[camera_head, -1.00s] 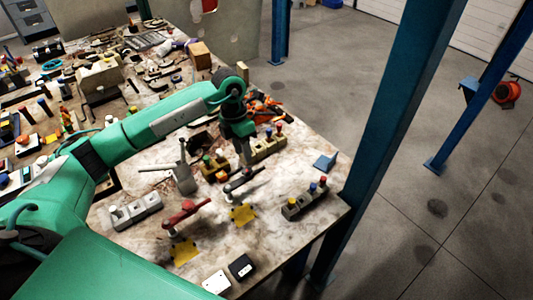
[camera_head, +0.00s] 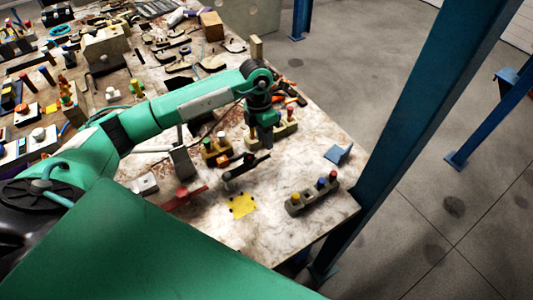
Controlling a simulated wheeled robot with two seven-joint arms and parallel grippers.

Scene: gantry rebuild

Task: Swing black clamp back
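The black clamp (camera_head: 246,166) is on the table behind the yellow plate (camera_head: 242,206); its dark bar slants up to the right. My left gripper (camera_head: 267,146) points down at the far right end of this bar. Its fingers are small and dark here, so I cannot tell whether they touch the bar or how far apart they are. A red clamp (camera_head: 184,197) is to the left of the black clamp, partly hidden by my green body. My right gripper is not in view.
A grey block with coloured knobs (camera_head: 312,194) and a blue wedge (camera_head: 338,154) are to the right. Another block with knobs (camera_head: 216,150) is just behind the clamp. A blue post (camera_head: 405,125) rises at the table's right edge.

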